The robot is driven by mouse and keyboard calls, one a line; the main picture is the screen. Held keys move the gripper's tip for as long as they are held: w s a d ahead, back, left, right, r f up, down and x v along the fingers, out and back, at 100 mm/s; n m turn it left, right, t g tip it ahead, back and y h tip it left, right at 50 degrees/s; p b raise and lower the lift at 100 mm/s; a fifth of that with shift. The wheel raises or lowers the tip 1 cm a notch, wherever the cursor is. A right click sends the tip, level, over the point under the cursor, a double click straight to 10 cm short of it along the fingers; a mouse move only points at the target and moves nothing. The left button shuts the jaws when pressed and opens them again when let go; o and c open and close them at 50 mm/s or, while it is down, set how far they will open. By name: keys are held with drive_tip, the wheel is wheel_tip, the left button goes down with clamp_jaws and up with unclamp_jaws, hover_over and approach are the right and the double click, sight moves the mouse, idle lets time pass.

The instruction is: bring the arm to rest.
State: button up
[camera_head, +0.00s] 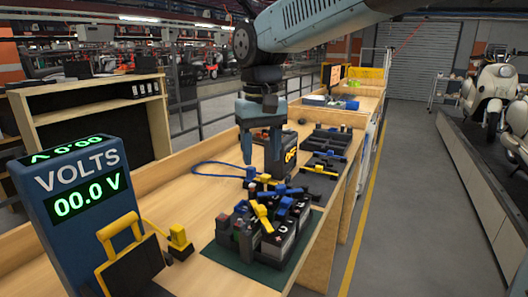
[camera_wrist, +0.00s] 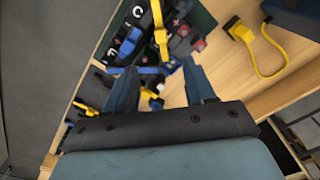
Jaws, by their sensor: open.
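My gripper (camera_head: 262,155) hangs down over the wooden bench, its blue-grey fingers apart with nothing held. In the wrist view its open fingers (camera_wrist: 161,82) spread over blue and yellow parts on the bench. In the head view the fingers are just behind the dark batteries, beside a black block with an orange mark (camera_head: 281,154). I cannot tell the exact gap between fingertips and bench. My arm reaches in from the top right of the head view.
Dark batteries (camera_head: 285,235) with blue and yellow clamps stand on a green mat (camera_head: 240,262). A voltmeter box (camera_head: 80,205) reads 00.0 V at the left. A yellow clamp (camera_head: 180,240) lies beside it. A black tray (camera_head: 328,142) is farther back. The aisle at right is clear.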

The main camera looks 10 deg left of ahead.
drive_tip(key=s+d+m+t, duration=0.2)
drive_tip(key=d, duration=1.4)
drive_tip(key=s+d+f+m+t, duration=0.3)
drive_tip(key=s+d, duration=0.5)
drive_tip(key=d, duration=0.6)
drive_tip(key=shift+s+f+t, duration=0.3)
drive_tip(key=shift+s+f, duration=0.1)
drive_tip(key=shift+f, duration=0.1)
